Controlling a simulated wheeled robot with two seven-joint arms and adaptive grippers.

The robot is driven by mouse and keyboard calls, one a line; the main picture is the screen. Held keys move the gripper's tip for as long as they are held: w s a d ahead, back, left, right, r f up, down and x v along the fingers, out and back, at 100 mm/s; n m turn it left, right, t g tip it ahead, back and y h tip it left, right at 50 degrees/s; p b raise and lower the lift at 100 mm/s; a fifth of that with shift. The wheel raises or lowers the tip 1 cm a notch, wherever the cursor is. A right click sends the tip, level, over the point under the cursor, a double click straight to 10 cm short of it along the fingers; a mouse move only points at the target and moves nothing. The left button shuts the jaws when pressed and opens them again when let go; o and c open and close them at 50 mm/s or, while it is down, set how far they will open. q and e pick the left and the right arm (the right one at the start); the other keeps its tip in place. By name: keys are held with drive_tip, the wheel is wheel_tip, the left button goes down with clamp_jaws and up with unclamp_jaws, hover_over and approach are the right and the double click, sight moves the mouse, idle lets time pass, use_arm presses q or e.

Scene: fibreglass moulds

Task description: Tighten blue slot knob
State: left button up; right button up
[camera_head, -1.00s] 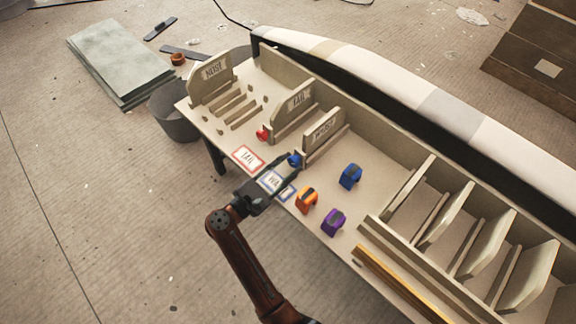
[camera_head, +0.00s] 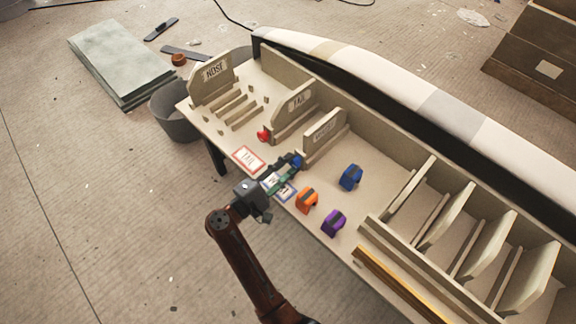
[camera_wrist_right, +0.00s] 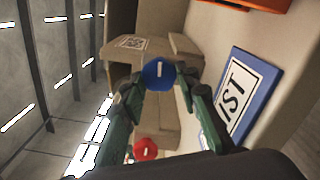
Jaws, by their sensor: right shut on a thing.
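The blue slot knob (camera_head: 298,160) sits at the front end of the right-hand labelled upright panel (camera_head: 325,131). In the right wrist view the knob (camera_wrist_right: 158,74) is a round blue face with a short, near-upright white mark. My right gripper (camera_head: 292,164) is shut on this knob, with one green-black finger on each side in the wrist view (camera_wrist_right: 158,88). The fingers hide part of the knob in the head view. My left gripper is not in view.
A red knob (camera_head: 263,134) is at the TAIL panel (camera_head: 293,105). A red-bordered card (camera_head: 249,159) and a blue-bordered card (camera_wrist_right: 240,97) lie near the front edge. Blue (camera_head: 351,177), orange (camera_head: 307,200) and purple (camera_head: 333,222) blocks stand to the right.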

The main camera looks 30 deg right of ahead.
idle(0.5)
drive_tip(key=o, duration=1.2)
drive_tip(key=shift+c, duration=0.2)
drive_tip(key=shift+a, duration=0.1)
drive_tip(key=v, duration=1.2)
